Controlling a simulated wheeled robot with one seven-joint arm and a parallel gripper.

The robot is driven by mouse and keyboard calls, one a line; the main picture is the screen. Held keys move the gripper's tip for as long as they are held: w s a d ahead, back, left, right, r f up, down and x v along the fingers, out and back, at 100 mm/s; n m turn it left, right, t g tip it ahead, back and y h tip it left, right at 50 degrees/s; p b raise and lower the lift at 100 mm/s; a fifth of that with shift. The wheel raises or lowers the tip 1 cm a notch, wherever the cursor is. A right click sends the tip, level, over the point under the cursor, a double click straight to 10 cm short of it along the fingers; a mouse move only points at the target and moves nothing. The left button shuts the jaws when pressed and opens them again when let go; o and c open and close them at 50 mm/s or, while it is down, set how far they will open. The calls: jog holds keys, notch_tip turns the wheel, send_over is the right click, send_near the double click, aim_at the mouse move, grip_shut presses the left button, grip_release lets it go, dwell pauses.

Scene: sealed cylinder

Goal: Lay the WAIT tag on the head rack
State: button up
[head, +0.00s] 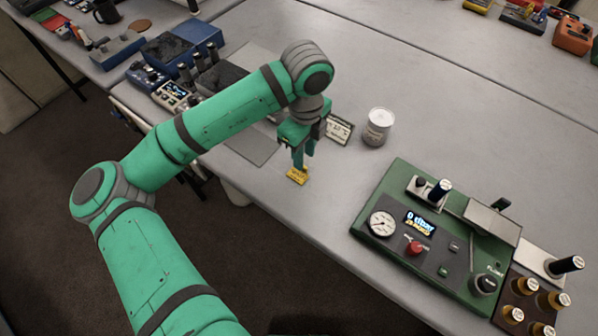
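A small yellow tag (298,176), which looks like the WAIT tag, is right at the tips of my gripper (299,164), near the front edge of the bench. Its lettering is too small to read. My gripper points down, and its fingers look close together. I cannot tell whether they grip the tag or only touch it, nor whether the tag is clear of the bench. A brown rack (522,287) with several amber-bodied, pale-topped pieces stands at the lower right; it may be the head rack, but no label confirms this.
A green console (393,247) with gauge, display and red knob stands left of the brown rack. A white-lidded can (377,127) and a printed card (339,130) lie behind my gripper. Blue equipment (181,43) fills the back left. The bench's middle right is clear.

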aim_at(299, 173)
jog(key=shift+w+a+f, duration=0.1)
jog(key=shift+w+f, duration=0.05)
jog(key=shift+f, duration=1.05)
jog(key=shift+w+a+f, duration=0.1)
jog(key=shift+f, duration=1.05)
jog(key=shift+c, duration=0.6)
jog(key=shift+d, duration=0.1)
grip_shut()
